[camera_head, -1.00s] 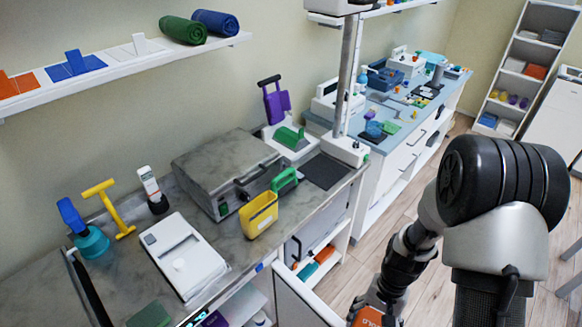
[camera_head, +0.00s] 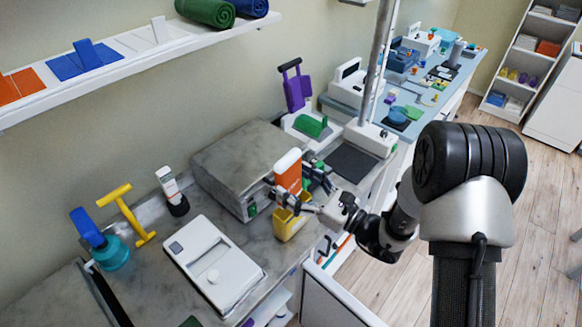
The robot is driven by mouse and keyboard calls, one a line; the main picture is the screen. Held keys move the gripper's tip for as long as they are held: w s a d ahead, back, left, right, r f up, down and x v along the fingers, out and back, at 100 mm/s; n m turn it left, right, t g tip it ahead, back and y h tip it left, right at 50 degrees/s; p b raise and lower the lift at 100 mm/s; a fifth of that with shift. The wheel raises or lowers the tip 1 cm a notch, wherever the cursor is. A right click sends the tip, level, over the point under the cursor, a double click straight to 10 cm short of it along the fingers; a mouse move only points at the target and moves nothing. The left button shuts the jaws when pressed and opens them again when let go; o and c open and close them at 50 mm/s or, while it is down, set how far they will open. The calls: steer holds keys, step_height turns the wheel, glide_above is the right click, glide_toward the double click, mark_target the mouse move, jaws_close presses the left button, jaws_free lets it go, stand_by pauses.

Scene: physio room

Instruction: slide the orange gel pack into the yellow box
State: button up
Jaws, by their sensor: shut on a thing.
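The orange gel pack (camera_head: 288,173) with a white top edge is held upright in my gripper (camera_head: 292,193). My gripper is shut on it, reaching in from the right. The yellow box (camera_head: 283,227) stands on the grey counter, in front of the grey metal case. The gel pack is above the yellow box in the picture. Its lower end is hidden by the fingers and the box rim, so I cannot tell whether it is inside the opening. My fingers partly cover the box's upper right side.
The grey metal case (camera_head: 241,163) stands directly behind the box. A white flat device (camera_head: 212,262) lies to the left on the counter. A green object (camera_head: 309,125) on a white stand and a dark mat (camera_head: 352,162) are behind to the right.

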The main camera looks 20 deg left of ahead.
mark_target(299, 188)
steer(key=shift+w+r+m+t, duration=0.3)
steer(key=shift+w+r+t, duration=0.1)
steer(key=shift+w+t, duration=0.2)
steer(key=shift+w+r+m+t, duration=0.3)
steer(key=shift+w+r+t, duration=0.1)
steer(key=shift+w+t, duration=0.15)
steer(key=shift+g, duration=0.25)
steer(key=shift+f+b, duration=2.05)
steer(key=shift+f, duration=0.85)
steer(key=shift+s+d+f+b, duration=0.1)
steer(key=shift+f+b, duration=1.55)
steer(key=shift+f, duration=0.3)
steer(key=o, duration=1.5)
steer(key=shift+c, duration=0.2)
steer(key=shift+r, duration=0.15)
steer(key=shift+r+p, duration=3.2)
steer(key=shift+r, duration=1.15)
